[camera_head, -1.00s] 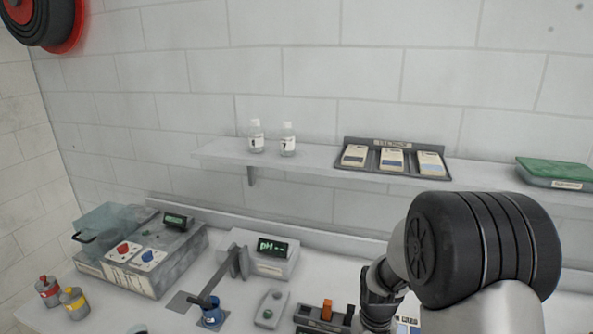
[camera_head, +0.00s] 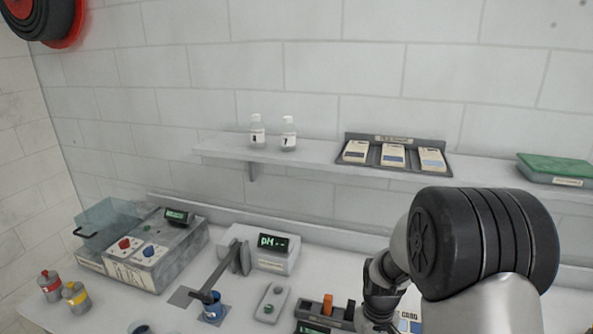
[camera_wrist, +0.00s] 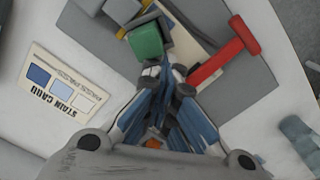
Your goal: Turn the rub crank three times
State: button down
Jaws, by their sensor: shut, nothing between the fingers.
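In the wrist view my gripper (camera_wrist: 165,72) is shut and empty, its fingertips close together just below a green block (camera_wrist: 145,41). I cannot tell whether they touch it. A red T-shaped handle (camera_wrist: 225,57) lies to the right of the fingertips, over a grey plate (camera_wrist: 250,90). It may be the rub crank, but I cannot tell for sure. In the head view my gripper (camera_head: 378,320) is low at the right, partly cut off by the bottom edge. My arm hides the bench behind it, and the red handle does not show there.
A stain card (camera_wrist: 62,88) lies left of the gripper. In the head view, a device with an orange knob (camera_head: 327,306) stands left of it. A shelf (camera_head: 310,163) runs above.

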jog(key=shift+w+a+r+t, duration=0.15)
jog(key=shift+w+a+t, duration=0.15)
jog(key=shift+w+a, duration=0.5)
jog(key=r+p, duration=0.2)
jog(key=r, duration=0.1)
jog(key=r+p, duration=0.1)
jog(key=shift+w+a+r+p, duration=0.25)
jog(key=shift+w+p, duration=0.05)
jog(key=shift+w, duration=0.1)
jog(key=shift+w+a+r+p, duration=0.1)
jog(key=shift+a+r+p, duration=0.1)
jog(key=shift+r+p, duration=0.35)
jog(key=shift+d+r+p, duration=0.2)
jog(key=shift+r+p, duration=0.45)
jog(key=shift+r, duration=0.45)
jog(key=shift+r+p, duration=0.3)
jog(key=shift+r, duration=0.05)
